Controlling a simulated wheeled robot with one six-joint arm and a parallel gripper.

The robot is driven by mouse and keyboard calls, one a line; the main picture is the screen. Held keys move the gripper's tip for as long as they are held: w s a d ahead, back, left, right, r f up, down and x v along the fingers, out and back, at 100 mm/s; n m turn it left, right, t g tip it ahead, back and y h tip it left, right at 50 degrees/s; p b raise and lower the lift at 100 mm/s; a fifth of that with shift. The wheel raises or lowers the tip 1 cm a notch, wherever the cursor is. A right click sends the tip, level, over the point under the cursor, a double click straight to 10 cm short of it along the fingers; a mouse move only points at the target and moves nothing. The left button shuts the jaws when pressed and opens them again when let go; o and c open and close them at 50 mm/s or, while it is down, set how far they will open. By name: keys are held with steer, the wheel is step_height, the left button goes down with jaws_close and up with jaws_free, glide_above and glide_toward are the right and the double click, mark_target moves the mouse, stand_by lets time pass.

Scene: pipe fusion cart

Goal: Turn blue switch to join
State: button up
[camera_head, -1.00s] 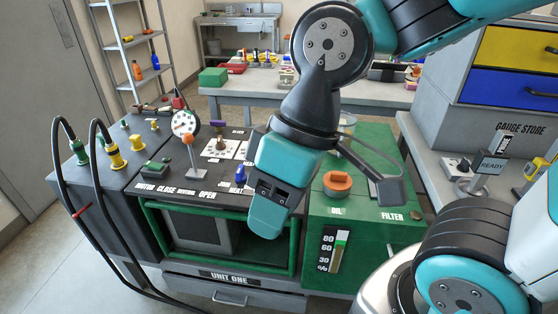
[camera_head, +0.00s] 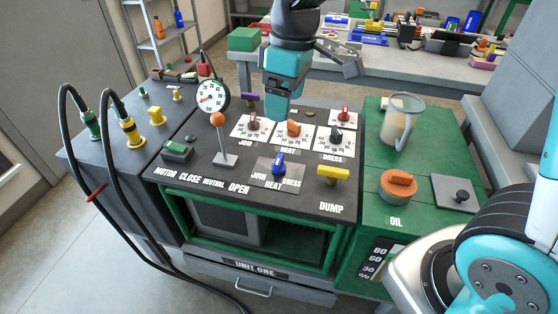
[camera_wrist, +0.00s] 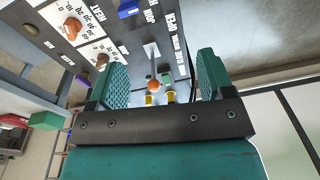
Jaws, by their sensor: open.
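The blue switch (camera_head: 278,163) stands on a grey plate on the dark panel top in the head view, among the labels JOIN, HEAT and DRESS. It stands roughly upright in the picture; its exact setting is hard to read. In the wrist view it appears cut off at the top edge (camera_wrist: 128,8). My gripper (camera_head: 278,106) hangs above the back of the panel, behind the blue switch and apart from it. In the wrist view my gripper (camera_wrist: 160,80) is open, with nothing between the two ribbed pads.
An orange-ball lever (camera_head: 217,119) stands left of the blue switch. White dial plates with an orange dial (camera_head: 293,128) lie behind it. A yellow handle (camera_head: 333,174) is at right, by DUMP. A clear jug (camera_head: 400,120) stands on the green cabinet. Cables loop at far left.

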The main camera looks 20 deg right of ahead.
steer(key=n+h, duration=0.1)
glide_above(279, 158)
step_height(279, 158, down, 4)
step_height(279, 158, down, 17)
steer(key=shift+f+b, duration=0.2)
steer(key=shift+b, duration=0.15)
steer(key=c, duration=0.9)
